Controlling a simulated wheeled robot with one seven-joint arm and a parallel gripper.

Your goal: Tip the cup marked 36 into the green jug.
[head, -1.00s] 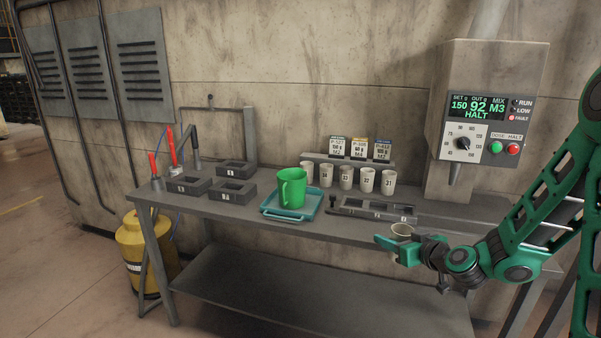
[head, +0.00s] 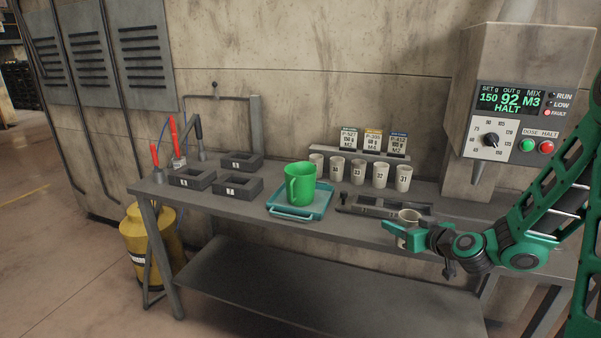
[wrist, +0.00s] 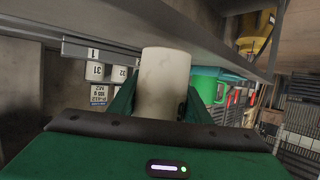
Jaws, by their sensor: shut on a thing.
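The green jug (head: 301,185) stands upright on a teal tray (head: 325,206) on the bench; it also shows in the wrist view (wrist: 207,84). My gripper (head: 413,231) is shut on a pale cup (head: 409,215), held near the bench's front edge, to the right of the jug and apart from it. The held cup (wrist: 163,82) fills the middle of the wrist view between the two fingers.
Several numbered cups (head: 380,174) stand in a row behind the jug, below three label cards (head: 372,142). A dark slotted holder (head: 370,204) lies between tray and gripper. Dark blocks (head: 238,187) sit left. A dispenser panel (head: 515,120) reading HALT is at right.

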